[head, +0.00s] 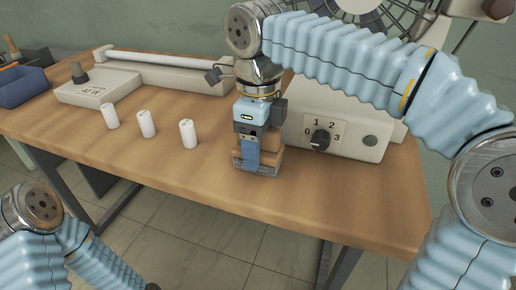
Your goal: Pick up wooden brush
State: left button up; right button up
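The wooden brush (269,158) stands on the wooden table (190,190) near its front edge, at the middle of the head view. It has a brown wooden body and a paler, greyish lower part. My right gripper (250,158) points straight down over it, with one blue finger in front of the brush. The other finger is hidden behind the brush, so I cannot tell whether the gripper is clamped on it. The brush appears to rest on the tabletop. My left arm shows at the lower left, away from the table; its fingers are not in view.
Three white cylinders (147,124) stand left of the brush. A beige device with a tube (150,75) lies behind them. A beige box with a numbered dial (325,138) stands close at right. A blue bin (22,85) is at far left, and a fan (375,15) behind.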

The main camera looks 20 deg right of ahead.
jog(key=c, duration=0.3)
jog(key=shift+c, duration=0.2)
jog(key=shift+r, duration=0.4)
jog(key=r, duration=0.3)
jog(key=shift+s+a+r+p, duration=0.15)
jog(key=shift+s+a+p, duration=0.05)
jog(key=shift+a+p, duration=0.15)
jog(key=s+a+r, duration=0.8)
jog(key=a+r, duration=0.1)
jog(key=a, duration=0.1)
jog(key=shift+a+p, duration=0.2)
jog(key=shift+p, duration=0.15)
